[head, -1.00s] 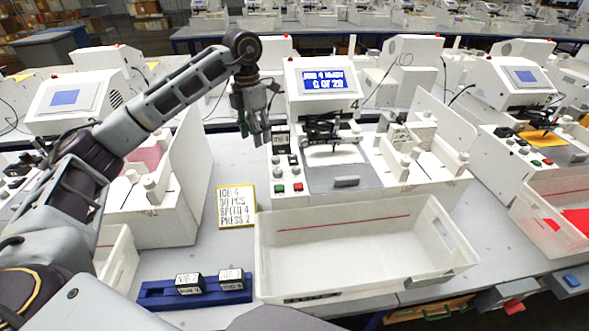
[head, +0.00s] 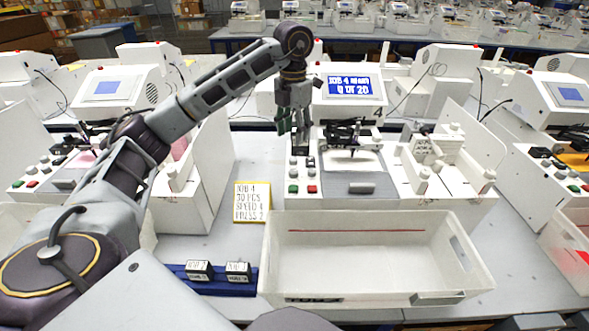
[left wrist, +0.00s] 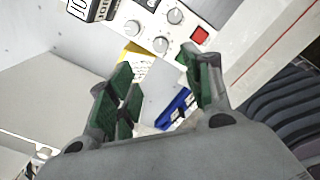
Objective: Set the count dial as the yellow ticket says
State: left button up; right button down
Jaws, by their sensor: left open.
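The yellow ticket (head: 252,202) stands left of the white bin and reads JOB 4, 30 PCS, SPEED 4, PRESS 2. The machine's blue screen (head: 349,86) seems to read JOB 4 READY, 0 OF 20. The control panel (head: 302,180) carries several grey knobs above a green and a red button. Knobs also show in the left wrist view (left wrist: 160,45); their labels are too small to tell which is the count dial. My left gripper (head: 297,128) is open and empty, above the back end of the panel. My right gripper is out of view.
An empty white bin (head: 375,266) stands in front of the machine. A blue rack (head: 215,287) with two labelled blocks lies left of it. A dark labelled block (left wrist: 92,8) sits behind the knobs. Low white walls and a pen mechanism (head: 352,135) flank the panel.

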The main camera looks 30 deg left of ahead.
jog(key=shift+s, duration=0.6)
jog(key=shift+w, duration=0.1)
